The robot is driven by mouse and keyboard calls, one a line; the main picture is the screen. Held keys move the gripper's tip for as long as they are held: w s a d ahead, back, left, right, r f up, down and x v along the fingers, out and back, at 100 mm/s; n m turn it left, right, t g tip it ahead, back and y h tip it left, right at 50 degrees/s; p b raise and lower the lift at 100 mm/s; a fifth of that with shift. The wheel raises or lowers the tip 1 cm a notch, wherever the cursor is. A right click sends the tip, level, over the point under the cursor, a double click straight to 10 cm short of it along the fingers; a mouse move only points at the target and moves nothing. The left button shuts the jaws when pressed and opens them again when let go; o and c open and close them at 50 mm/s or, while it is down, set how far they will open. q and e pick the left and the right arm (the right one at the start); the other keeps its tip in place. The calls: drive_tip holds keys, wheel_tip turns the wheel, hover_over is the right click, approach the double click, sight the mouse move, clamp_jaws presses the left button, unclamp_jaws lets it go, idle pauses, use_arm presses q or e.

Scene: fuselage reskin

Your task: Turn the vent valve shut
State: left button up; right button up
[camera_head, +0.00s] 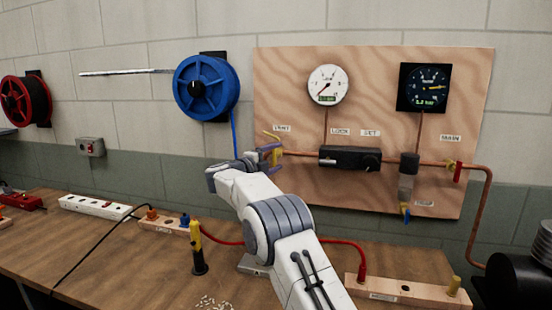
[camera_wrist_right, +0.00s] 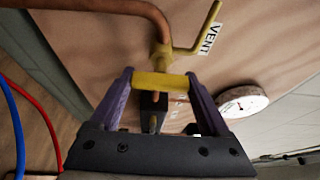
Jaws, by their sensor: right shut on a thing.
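The vent valve (camera_wrist_right: 164,56) is a brass fitting on a copper pipe, beside the VENT label (camera_wrist_right: 208,40). Its yellow handle (camera_wrist_right: 160,80) lies crosswise between the purple fingers of my right gripper (camera_wrist_right: 158,84), which is shut on it. In the head view my right gripper (camera_head: 268,156) is at the left end of the wooden panel's pipe, below the VENT label (camera_head: 282,128). The arm and gripper hide part of the valve there. My left gripper is not in view.
The wooden panel (camera_head: 450,90) carries a white gauge (camera_head: 328,85), a black gauge (camera_head: 424,87), a black regulator (camera_head: 350,158) and a red-handled valve (camera_head: 457,172). A blue hose reel (camera_head: 206,88) hangs to the left. A yellow-black tool (camera_head: 198,250) stands on the bench (camera_head: 130,265).

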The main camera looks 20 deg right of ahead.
drive_tip(key=shift+s+d+f, duration=0.1)
drive_tip(key=shift+d, duration=0.1)
idle(0.3)
drive_tip(key=o, duration=1.2)
drive_tip(key=shift+a, duration=0.1)
drive_tip(key=shift+s+a, duration=0.1)
drive_tip(key=shift+a, duration=0.1)
drive_tip(key=b+v, duration=0.2)
drive_tip(key=v, duration=0.8)
drive_tip(key=shift+b, duration=0.35)
drive_tip(key=shift+d, duration=0.1)
